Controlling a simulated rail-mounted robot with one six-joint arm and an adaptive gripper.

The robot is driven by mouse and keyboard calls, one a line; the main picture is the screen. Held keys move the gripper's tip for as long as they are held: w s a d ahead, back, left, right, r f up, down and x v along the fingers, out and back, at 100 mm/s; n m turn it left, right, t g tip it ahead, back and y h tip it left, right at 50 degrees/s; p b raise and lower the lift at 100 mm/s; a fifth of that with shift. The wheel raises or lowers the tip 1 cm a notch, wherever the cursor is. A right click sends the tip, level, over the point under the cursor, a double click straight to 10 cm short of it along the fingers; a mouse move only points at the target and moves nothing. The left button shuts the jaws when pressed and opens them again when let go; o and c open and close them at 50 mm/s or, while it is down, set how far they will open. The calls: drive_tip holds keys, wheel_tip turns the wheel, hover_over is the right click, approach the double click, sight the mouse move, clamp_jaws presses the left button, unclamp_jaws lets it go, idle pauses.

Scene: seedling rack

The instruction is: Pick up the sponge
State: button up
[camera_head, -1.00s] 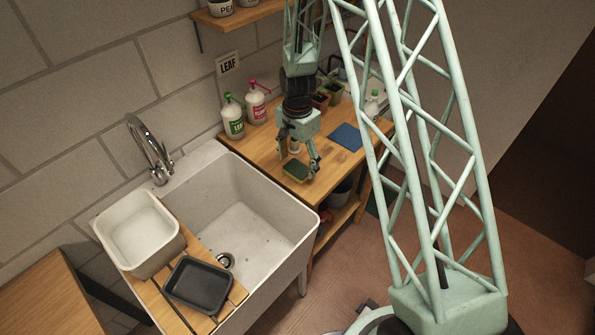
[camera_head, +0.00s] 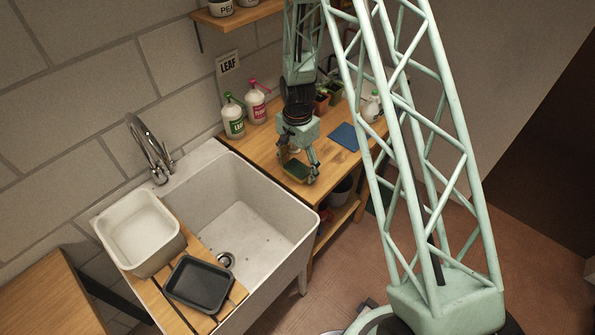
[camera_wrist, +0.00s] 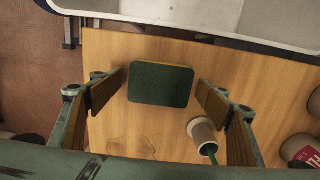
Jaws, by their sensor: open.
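The sponge (camera_wrist: 161,85) lies flat on the wooden bench, dark green on top with a thin yellow edge. In the head view the sponge (camera_head: 296,170) is near the bench's front left corner, beside the sink. My gripper (camera_wrist: 160,88) is open, with one finger on each side of the sponge and a gap to each. In the head view my gripper (camera_head: 297,172) points down over the sponge and partly hides it. Whether the fingertips are level with the sponge I cannot tell.
Two spray bottles, green-labelled (camera_head: 233,120) and pink-labelled (camera_head: 256,105), stand at the wall. A blue cloth (camera_head: 344,137) lies right. The sink (camera_head: 262,230) adjoins the bench.

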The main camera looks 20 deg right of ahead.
sight(297, 168)
drive_tip(key=c, duration=0.7)
drive_tip(key=shift+c, duration=0.2)
drive_tip(key=shift+r, duration=0.2)
drive_tip(key=shift+r, duration=1.55)
drive_tip(key=s, duration=0.5)
drive_tip(key=s+r+b, duration=0.1)
drive_tip(key=s, duration=0.4)
drive_tip(key=s+b, duration=0.1)
drive_tip(key=s, duration=0.5)
drive_tip(key=shift+r, duration=0.25)
drive_tip(key=shift+w, duration=0.15)
drive_tip(key=shift+c, duration=0.7)
